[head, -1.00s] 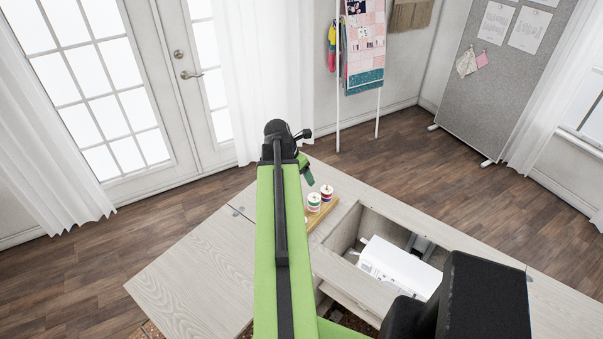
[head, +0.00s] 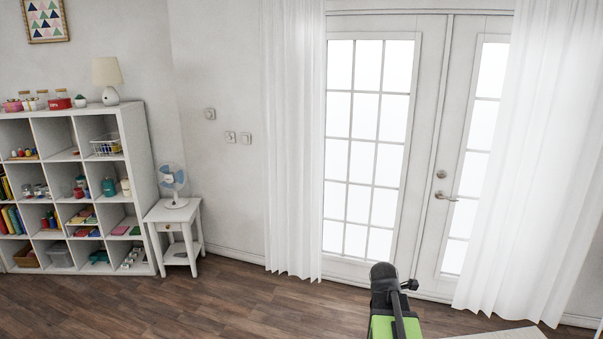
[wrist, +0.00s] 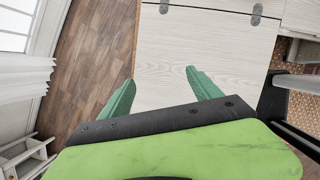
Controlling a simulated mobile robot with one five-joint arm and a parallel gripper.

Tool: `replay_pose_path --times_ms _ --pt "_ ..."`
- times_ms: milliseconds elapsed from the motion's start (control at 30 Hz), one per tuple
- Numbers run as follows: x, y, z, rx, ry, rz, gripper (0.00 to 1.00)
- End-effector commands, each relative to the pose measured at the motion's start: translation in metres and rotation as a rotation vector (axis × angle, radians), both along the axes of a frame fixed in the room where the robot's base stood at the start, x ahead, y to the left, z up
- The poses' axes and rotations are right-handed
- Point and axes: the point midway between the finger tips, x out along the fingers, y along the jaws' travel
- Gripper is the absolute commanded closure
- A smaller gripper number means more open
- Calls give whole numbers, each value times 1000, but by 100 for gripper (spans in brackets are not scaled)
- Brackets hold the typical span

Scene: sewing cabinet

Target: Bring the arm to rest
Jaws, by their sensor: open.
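My gripper (wrist: 161,92) shows in the wrist view with its two green fingers spread apart and nothing between them. Beyond the fingers is the pale wood top of the sewing cabinet (wrist: 205,45), with two metal hinges at its far side. I cannot tell how high above it the fingers are. In the head view my green and black arm shows at the bottom, right of centre, and hides the gripper. A corner of the cabinet top (head: 503,333) shows at the bottom right there.
A white cube shelf (head: 75,185) with craft supplies stands at the left. A small white side table (head: 178,216) beside it holds a fan (head: 173,183). White glazed doors (head: 392,150) and curtains (head: 293,150) are behind. The wooden floor (head: 230,300) between is clear.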

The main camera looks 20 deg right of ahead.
Motion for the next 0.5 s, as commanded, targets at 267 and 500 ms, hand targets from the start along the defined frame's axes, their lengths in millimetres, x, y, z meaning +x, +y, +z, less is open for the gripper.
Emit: replay_pose_path --times_ms 267,500 --pt "40 244 -31 206 -104 -299 27" --pt "7 318 -36 331 -147 -1128 27"
